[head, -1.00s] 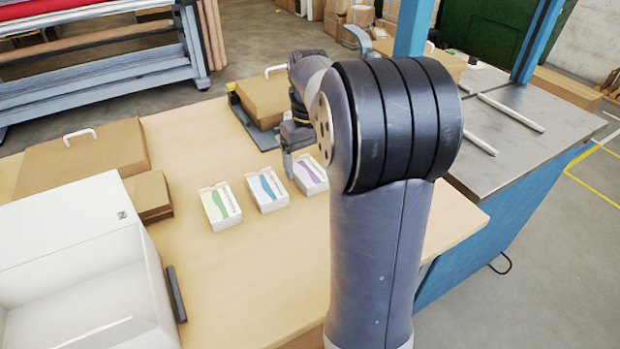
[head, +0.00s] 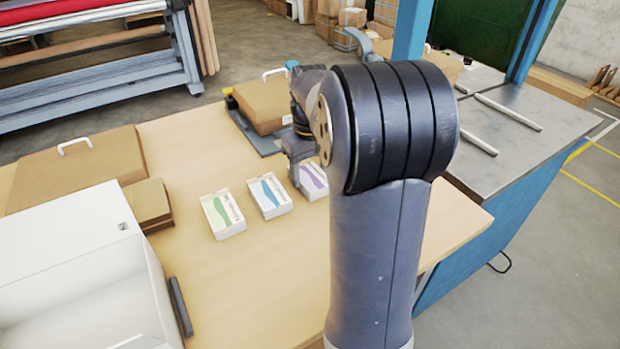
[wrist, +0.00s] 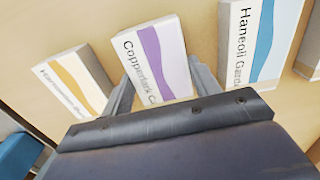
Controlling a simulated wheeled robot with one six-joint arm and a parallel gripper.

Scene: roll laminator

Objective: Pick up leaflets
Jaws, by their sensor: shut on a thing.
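The purple-striped leaflet stack (wrist: 150,62) lies between the two fingers of my gripper (wrist: 162,80), which are shut on its sides. In the head view the same purple stack (head: 314,182) is partly hidden behind my arm, with my gripper (head: 296,176) at its left. A blue-striped stack (head: 269,196) and a green-striped stack (head: 223,214) lie to its left on the table. In the wrist view the blue stack (wrist: 255,40) is to the right and an orange-striped stack (wrist: 75,84) to the left. The orange stack is hidden in the head view.
A white open box (head: 75,245) stands at the left of the wooden table (head: 250,270). Brown cardboard boxes (head: 85,165) lie behind it, and another carton (head: 262,104) stands at the back. The table's front middle is clear.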

